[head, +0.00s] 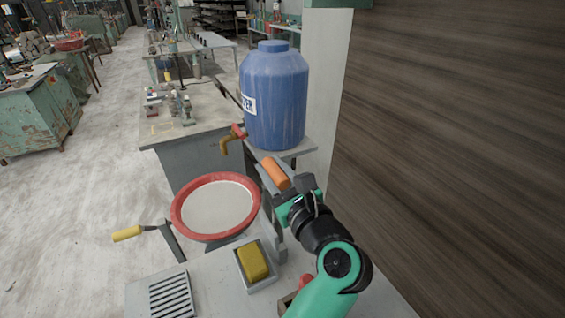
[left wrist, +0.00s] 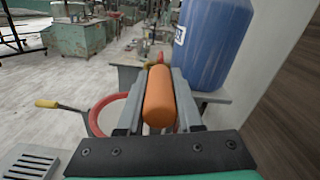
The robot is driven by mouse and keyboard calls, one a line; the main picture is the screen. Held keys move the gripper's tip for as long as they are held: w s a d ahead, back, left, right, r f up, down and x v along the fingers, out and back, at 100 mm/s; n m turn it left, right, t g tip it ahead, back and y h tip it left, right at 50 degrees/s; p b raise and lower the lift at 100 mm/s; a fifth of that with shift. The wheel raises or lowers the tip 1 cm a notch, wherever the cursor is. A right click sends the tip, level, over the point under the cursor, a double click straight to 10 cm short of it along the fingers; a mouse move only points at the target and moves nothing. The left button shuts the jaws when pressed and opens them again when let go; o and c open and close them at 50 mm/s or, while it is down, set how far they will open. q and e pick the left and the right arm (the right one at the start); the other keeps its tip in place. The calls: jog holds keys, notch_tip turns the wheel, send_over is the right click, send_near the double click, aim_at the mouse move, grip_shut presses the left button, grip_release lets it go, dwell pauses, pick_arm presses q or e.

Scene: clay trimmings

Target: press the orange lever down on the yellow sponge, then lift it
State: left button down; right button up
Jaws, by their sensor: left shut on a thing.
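The orange lever (head: 274,171) is a thick orange cylinder. My left gripper (head: 279,181) is shut on it and holds it up behind the yellow sponge, near the blue barrel. In the left wrist view the orange lever (left wrist: 160,98) lies lengthwise between the two grey fingers of my left gripper (left wrist: 159,88). The yellow sponge (head: 253,262) rests in a small grey tray (head: 240,277) on the counter, apart from the lever. The sponge does not show in the left wrist view. My right gripper is not in view.
A red-rimmed basin (head: 181,220) of pale liquid stands left of my gripper. A blue barrel (head: 275,105) with a tap (head: 233,138) stands behind. A yellow-handled tool (head: 127,233) and a slotted grate (head: 171,296) are at the left. A wooden wall (head: 460,130) closes the right.

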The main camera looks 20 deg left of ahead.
pick_arm(q)
jog(key=s+a+f+n+b, duration=0.1)
jog(key=s+a+f+n, duration=0.2)
jog(key=s+a+n, duration=0.2)
jog(key=shift+s+a+f+n, duration=0.15)
jog(key=shift+s+a+n, duration=0.25)
jog(key=shift+s+a, duration=1.25)
jog(key=shift+d, duration=0.1)
jog(key=c, duration=0.6)
grip_release()
jog(key=shift+s+d, duration=0.1)
